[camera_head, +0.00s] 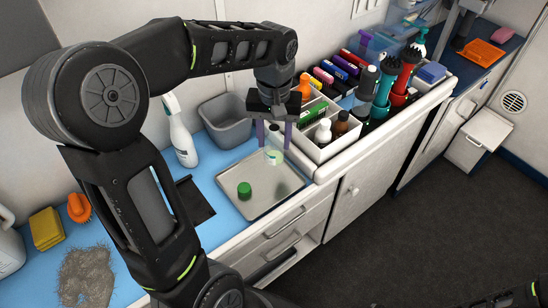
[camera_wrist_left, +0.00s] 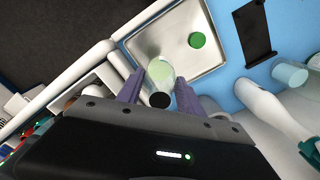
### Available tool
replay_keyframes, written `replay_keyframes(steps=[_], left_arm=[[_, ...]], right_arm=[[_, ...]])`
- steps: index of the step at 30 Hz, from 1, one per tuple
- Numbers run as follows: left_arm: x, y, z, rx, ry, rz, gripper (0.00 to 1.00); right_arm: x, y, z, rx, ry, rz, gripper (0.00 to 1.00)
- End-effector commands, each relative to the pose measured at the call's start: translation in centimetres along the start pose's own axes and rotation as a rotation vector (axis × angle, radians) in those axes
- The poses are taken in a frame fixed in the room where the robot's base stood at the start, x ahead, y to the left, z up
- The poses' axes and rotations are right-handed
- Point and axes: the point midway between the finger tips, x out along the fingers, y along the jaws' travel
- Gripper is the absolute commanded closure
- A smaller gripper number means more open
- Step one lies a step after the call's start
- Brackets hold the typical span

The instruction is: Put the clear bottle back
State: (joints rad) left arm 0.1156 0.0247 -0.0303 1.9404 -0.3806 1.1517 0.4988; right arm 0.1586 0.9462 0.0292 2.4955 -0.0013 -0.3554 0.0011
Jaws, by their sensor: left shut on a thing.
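My left gripper (camera_head: 274,138) is shut on a clear bottle (camera_head: 274,155), with one purple finger on each side of it. The bottle has pale green contents or a label and looks about upright. It is at the back right part of the metal tray (camera_head: 262,200); I cannot tell whether its base touches. In the left wrist view the bottle (camera_wrist_left: 160,72) sits between the fingers (camera_wrist_left: 157,92), its dark cap toward me. A green round object (camera_head: 244,190) lies on the tray. My right gripper is not seen.
A white divided caddy (camera_head: 316,153) with small bottles and coloured items stands right of the tray. A grey bin (camera_head: 227,121) and white spray bottle (camera_head: 182,138) stand behind-left. A black flat item (camera_head: 194,203) lies left of the tray.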

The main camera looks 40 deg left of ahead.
Motion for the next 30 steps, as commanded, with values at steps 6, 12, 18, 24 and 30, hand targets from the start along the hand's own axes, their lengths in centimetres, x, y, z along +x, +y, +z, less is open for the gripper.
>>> replay_keyframes(steps=[6,12,18,24,30], left_arm=[[2.3,0.0,0.0,-0.002,-0.001,0.0,1.0],[2.3,0.0,0.0,-0.001,0.0,0.0,1.0],[3.8,-0.1,0.1,-0.001,-0.004,-0.002,1.0],[6.0,0.0,0.1,-0.001,-0.002,-0.001,1.0],[6.1,0.0,0.0,-0.001,0.0,0.0,1.0]], right_arm=[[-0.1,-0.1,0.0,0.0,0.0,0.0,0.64],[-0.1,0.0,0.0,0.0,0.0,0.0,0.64],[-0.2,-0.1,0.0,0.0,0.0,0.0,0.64],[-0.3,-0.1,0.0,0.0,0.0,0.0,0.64],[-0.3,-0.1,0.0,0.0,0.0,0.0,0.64]])
